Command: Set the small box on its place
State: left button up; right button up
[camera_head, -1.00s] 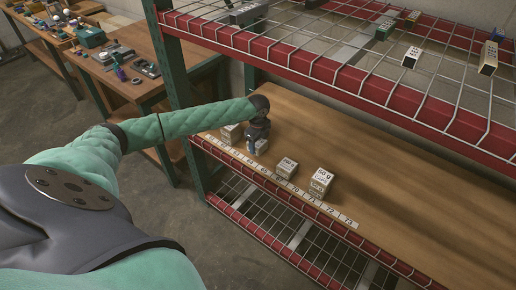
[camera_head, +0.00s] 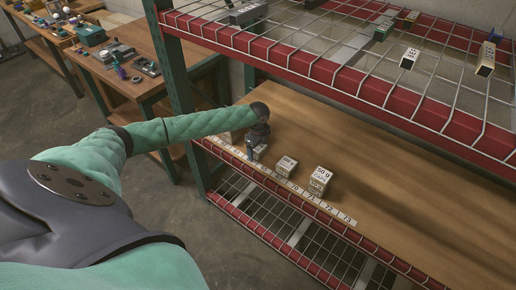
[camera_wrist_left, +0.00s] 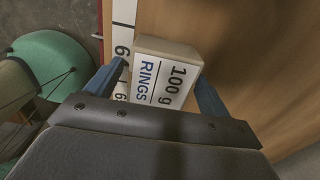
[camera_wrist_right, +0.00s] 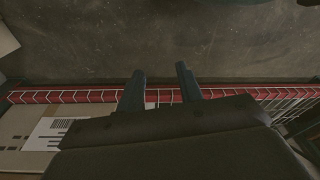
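The small box (camera_wrist_left: 165,75), cream with a white label reading "100 g RINGS", is between the fingers of my left gripper (camera_wrist_left: 162,72) in the left wrist view. The fingers look closed against its two sides. In the head view the small box (camera_head: 260,152) is at the shelf's front edge by the numbered strip (camera_head: 300,192); I cannot tell whether it touches the board. My left gripper (camera_head: 255,145) is above it, partly covering it. My right gripper (camera_wrist_right: 160,70) shows only in its wrist view, with fingers apart and nothing between them.
Two labelled boxes, one (camera_head: 286,167) and a larger "50 g" one (camera_head: 320,180), stand to the right. Another box (camera_head: 231,137) is partly hidden behind my left arm. The wire shelf (camera_head: 350,75) hangs above. The wooden shelf (camera_head: 400,200) is clear further right.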

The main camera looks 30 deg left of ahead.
pick_arm(q)
jog(key=shift+r, duration=0.1)
jog(key=shift+r, duration=0.2)
notch_tip(320, 180, up, 12)
jog(key=b, duration=0.3)
jog(key=shift+f, duration=0.15)
pick_arm(e)
notch_tip(320, 180, up, 9)
jog(key=w+a, duration=0.1)
jog(key=w, duration=0.1)
jog(key=shift+a, duration=0.4)
jog(key=shift+a+f, duration=0.1)
